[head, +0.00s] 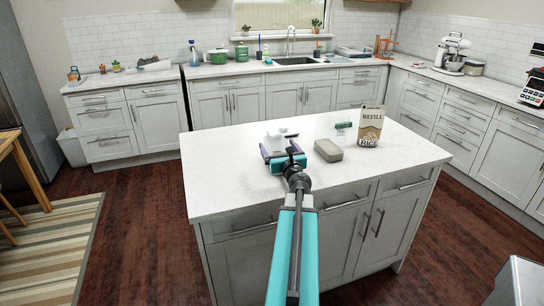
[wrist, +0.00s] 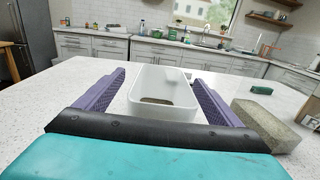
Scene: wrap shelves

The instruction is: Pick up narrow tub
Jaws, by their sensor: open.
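The narrow tub is a white, open-topped, long tub on the island counter. In the wrist view the tub (wrist: 165,112) stands upright between the two purple fingers of my gripper (wrist: 158,78), with a gap showing on either side. In the head view the tub (head: 274,142) is partly hidden behind my gripper (head: 282,151). My gripper is open and low over the counter, its fingers along the tub's left and right sides. Nothing shows the fingers pressing on it.
A grey-green block (head: 328,151) lies just right of my gripper. Beyond it are a small green item (head: 343,126) and a standing rice bag (head: 370,127). The white island top (head: 225,170) is clear on the left and front. Cabinets and a sink line the back wall.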

